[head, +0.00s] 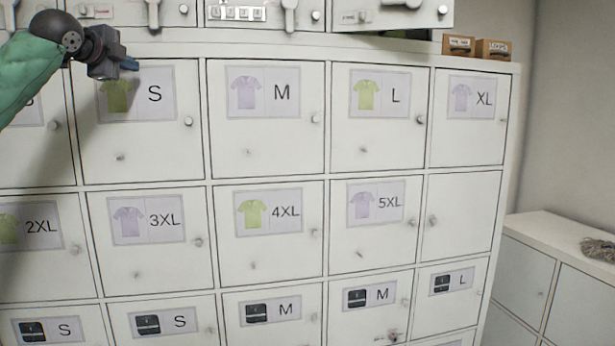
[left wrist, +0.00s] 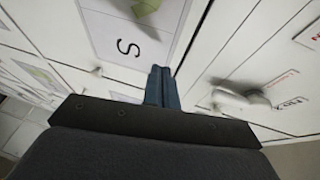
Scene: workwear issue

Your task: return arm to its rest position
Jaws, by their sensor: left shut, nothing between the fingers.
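My left gripper (head: 130,64) is at the upper left of the head view, in front of the top edge of the locker door marked S (head: 150,135). Its fingers are closed together and hold nothing. In the left wrist view the closed blue fingers (left wrist: 162,88) point at the white locker fronts, next to the S label (left wrist: 128,35). I cannot tell whether the fingertips touch the door. My left arm, in a green sleeve, comes in from the left edge. My right gripper is not in either view.
White lockers with size labels, such as the M door (head: 265,140), fill the front, all seemingly shut. A row of units with lever handles (head: 290,14) stands above. Two small brown boxes (head: 492,49) sit on top at right. A low white cabinet (head: 560,235) stands at right.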

